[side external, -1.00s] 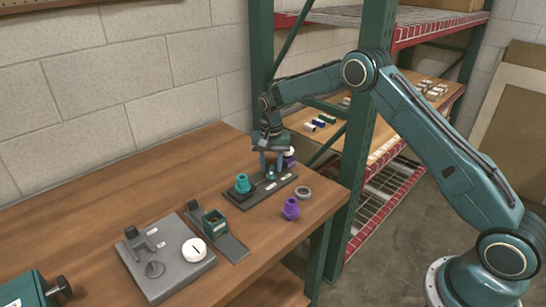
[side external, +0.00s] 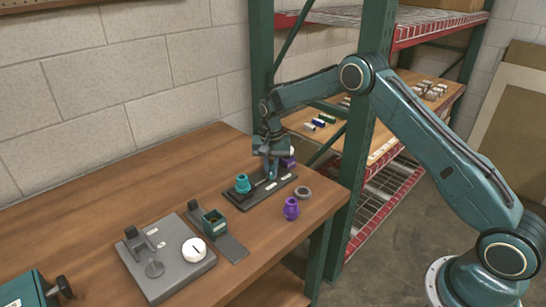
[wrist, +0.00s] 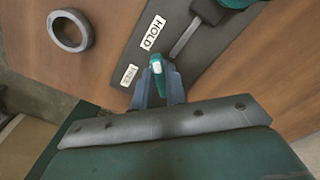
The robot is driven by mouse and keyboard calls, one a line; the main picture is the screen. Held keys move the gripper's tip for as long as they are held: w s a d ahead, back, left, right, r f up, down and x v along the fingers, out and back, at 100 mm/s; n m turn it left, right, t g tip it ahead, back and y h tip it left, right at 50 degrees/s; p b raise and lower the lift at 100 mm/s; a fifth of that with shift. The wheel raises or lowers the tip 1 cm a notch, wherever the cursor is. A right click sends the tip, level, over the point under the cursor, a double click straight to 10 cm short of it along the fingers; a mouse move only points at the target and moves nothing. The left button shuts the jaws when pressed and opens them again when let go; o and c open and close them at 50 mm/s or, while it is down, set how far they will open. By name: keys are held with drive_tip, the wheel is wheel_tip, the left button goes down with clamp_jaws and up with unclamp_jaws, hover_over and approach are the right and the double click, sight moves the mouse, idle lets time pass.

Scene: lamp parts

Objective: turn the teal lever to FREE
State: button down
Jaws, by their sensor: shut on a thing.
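The teal lever (wrist: 157,66) is between my gripper's fingers, its white-marked end showing in the wrist view. My gripper (wrist: 158,88) is shut on it. In the side view my gripper (side external: 270,172) reaches down to the right part of a dark base plate (side external: 233,196) and hides most of the lever. In the wrist view the HOLD label (wrist: 153,32) lies above the lever, and a smaller white label (wrist: 129,75), which seems to read FREE, lies to its left. The lever's exact setting is hard to tell.
A grey ring (side external: 303,192) and a purple part (side external: 291,208) lie close on the right; another purple part (side external: 290,161) is behind my gripper. A grey fixture (side external: 170,262) stands at front left. The table's back left is clear.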

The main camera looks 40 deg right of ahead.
drive_tip(key=shift+n, duration=0.4)
drive_tip(key=n, duration=0.3)
drive_tip(key=shift+d, duration=0.1)
drive_tip(key=n, duration=0.5)
drive_tip(key=shift+d, duration=0.1)
drive_tip(key=n, duration=0.4)
drive_tip(key=shift+d+n, duration=0.15)
drive_tip(key=shift+n, duration=2.45)
drive_tip(key=c, duration=1.4)
unclamp_jaws()
drive_tip(key=shift+c, duration=0.2)
drive_tip(key=shift+r, duration=0.15)
